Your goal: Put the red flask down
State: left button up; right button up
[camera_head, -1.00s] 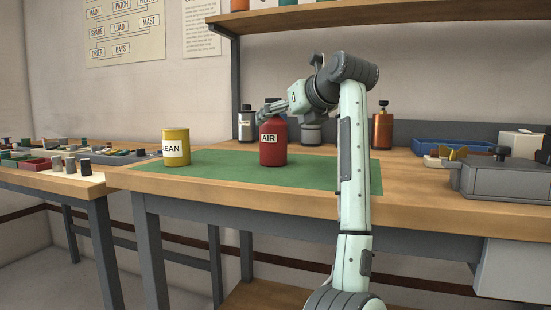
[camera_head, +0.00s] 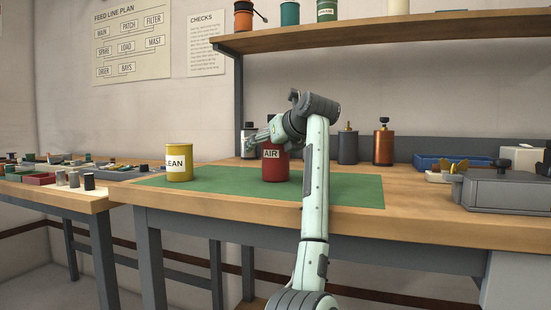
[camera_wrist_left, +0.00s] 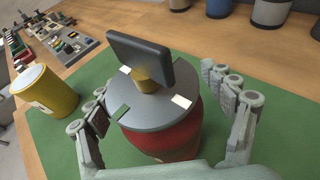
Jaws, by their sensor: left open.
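The red flask (camera_head: 276,166), labelled AIR, stands upright on the green mat (camera_head: 225,187). In the left wrist view the flask (camera_wrist_left: 180,139) shows its round grey lid with a yellow neck and a dark block-shaped top. My left gripper (camera_head: 257,139) is at the flask's upper part in the head view. In the left wrist view its fingers (camera_wrist_left: 165,112) are spread, one on each side of the flask, with mat showing beside them. Whether a finger touches the flask is hard to tell. The flask's lower part is mostly hidden in the wrist view. My right gripper is not in view.
A yellow tin (camera_head: 179,164) stands on the mat left of the flask. Grey (camera_head: 347,147) and copper (camera_head: 383,146) bottles stand behind, right of my arm. A blue tray (camera_head: 450,163) and grey box (camera_head: 503,190) are at the right. Mat between tin and flask is clear.

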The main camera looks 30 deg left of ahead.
pick_arm(q)
jog(key=shift+r, duration=0.1)
grip_shut()
dwell(0.6)
jog(key=s+a+r+p, duration=0.1)
jog(key=s+a+r, duration=0.4)
jog(key=s+r, duration=0.5)
jog(key=shift+s+a+r, duration=0.15)
jog(key=shift+s+r, duration=0.05)
jog(key=shift+r, duration=0.25)
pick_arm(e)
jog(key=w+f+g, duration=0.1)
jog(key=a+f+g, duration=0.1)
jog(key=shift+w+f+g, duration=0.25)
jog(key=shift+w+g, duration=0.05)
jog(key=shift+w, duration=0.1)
